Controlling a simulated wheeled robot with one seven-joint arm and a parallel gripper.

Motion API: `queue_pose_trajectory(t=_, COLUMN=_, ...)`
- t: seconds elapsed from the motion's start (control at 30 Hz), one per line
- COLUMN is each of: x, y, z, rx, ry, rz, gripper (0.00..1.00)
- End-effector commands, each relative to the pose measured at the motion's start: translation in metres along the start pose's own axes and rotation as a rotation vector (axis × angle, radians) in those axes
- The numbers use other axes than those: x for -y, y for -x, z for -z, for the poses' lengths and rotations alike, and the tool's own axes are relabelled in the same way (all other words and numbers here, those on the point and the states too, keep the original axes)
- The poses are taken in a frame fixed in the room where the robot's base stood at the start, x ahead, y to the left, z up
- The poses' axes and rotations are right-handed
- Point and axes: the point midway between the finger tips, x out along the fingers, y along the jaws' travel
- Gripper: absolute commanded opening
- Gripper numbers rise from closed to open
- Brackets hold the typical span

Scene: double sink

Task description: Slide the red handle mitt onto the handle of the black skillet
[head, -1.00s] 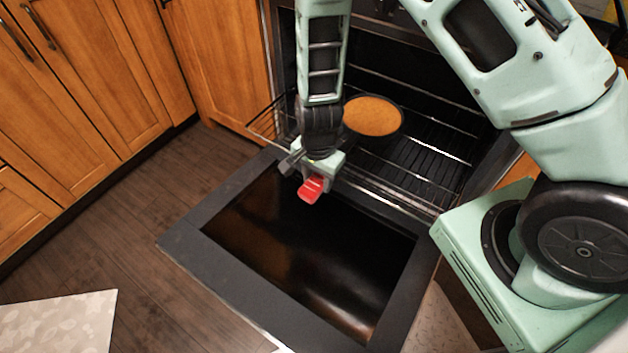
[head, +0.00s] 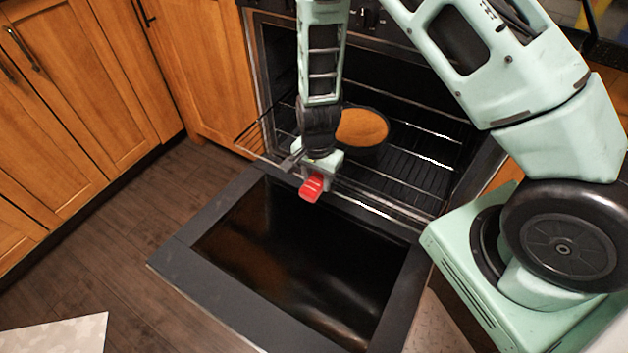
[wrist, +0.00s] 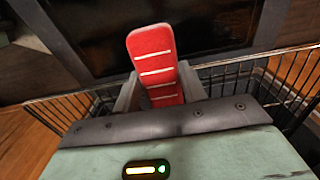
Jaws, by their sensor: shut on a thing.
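The red handle mitt (head: 312,187) is held in my gripper (head: 314,177), above the inner edge of the lowered oven door. In the wrist view the mitt (wrist: 155,62) sticks out between the two fingers of my gripper (wrist: 161,88), with pale stripes across it. The black skillet (head: 363,131), filled with something orange-brown, sits on the oven rack just behind my gripper. Its handle is not seen; my wrist and gripper cover the skillet's left side in the head view. The skillet does not show in the wrist view.
The oven rack (head: 425,150) is pulled partly out, its wire rails close around my gripper. The open oven door (head: 219,222) lies flat below. Wooden cabinets (head: 75,95) stand at the left. The floor (head: 105,255) between them and the door is clear.

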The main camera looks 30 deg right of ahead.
Motion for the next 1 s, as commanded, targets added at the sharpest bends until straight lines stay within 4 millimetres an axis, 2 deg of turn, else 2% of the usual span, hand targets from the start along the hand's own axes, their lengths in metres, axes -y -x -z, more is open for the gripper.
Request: queue_pose_trajectory(t=1.0, x=0.0, y=0.0, z=0.048, rx=-0.001, ry=-0.001, rz=0.001, gripper=0.14)
